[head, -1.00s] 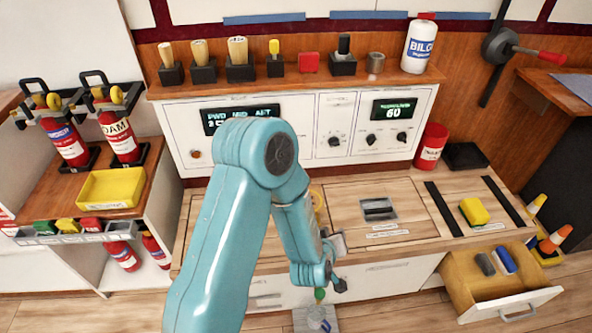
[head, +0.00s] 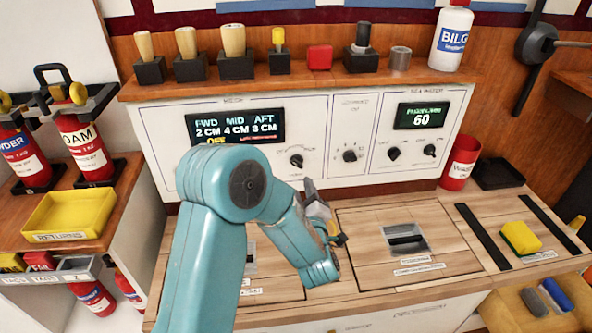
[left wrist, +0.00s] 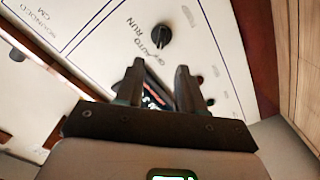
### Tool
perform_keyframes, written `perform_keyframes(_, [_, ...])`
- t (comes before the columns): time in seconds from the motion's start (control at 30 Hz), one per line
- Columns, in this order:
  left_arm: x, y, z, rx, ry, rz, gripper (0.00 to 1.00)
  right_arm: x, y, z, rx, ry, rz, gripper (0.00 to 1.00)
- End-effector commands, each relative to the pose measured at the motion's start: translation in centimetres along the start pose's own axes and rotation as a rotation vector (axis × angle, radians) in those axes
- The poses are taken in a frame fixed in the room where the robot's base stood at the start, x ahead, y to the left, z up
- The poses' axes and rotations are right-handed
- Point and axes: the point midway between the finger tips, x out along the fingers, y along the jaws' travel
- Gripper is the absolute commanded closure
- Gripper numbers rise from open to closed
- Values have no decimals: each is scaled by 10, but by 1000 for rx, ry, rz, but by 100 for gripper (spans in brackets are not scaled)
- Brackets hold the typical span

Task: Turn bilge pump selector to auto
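The white bilge panel (head: 165,125) has a display (head: 236,128) reading FWD 2 CM, MID 4 CM, AFT 3 CM, with OFF in orange below. A black selector knob (head: 297,161) sits right of the display. In the left wrist view, a black knob (left wrist: 161,36) has AUTO and RUN printed beside it, ahead of the fingers. I cannot read its pointer clearly. My left gripper (head: 309,187) is just below the panel knob and apart from it. In the left wrist view its two fingers (left wrist: 159,83) are spread with nothing held. My right gripper is out of view.
Other knobs sit on the middle panel (head: 350,156) and the right panel (head: 394,153). A shelf (head: 290,83) with handles and a bilge bottle (head: 452,38) runs above. The wooden counter (head: 370,225) has a recessed handle; a red cup (head: 460,162) stands at right.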

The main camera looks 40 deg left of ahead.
Motion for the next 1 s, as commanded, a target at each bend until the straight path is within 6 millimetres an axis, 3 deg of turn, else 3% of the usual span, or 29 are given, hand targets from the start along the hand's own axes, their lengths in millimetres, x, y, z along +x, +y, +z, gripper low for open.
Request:
perform_keyframes(0.2, [52, -3, -1, 0, 5, 0, 62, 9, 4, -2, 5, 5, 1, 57])
perform_keyframes(0.4, [84, -4, -2, 1, 2, -1, 62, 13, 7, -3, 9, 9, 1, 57])
perform_keyframes(0.8, [97, -2, -2, 3, -1, 0, 62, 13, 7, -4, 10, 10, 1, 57])
perform_keyframes(0.83, [97, -2, -2, 3, -1, 0, 65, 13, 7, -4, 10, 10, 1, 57])
perform_keyframes(0.93, [96, -2, -2, 2, -1, 0, 98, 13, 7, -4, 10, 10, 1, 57])
perform_keyframes(1.0, [96, -2, -2, 2, -1, 0, 100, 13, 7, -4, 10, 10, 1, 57])
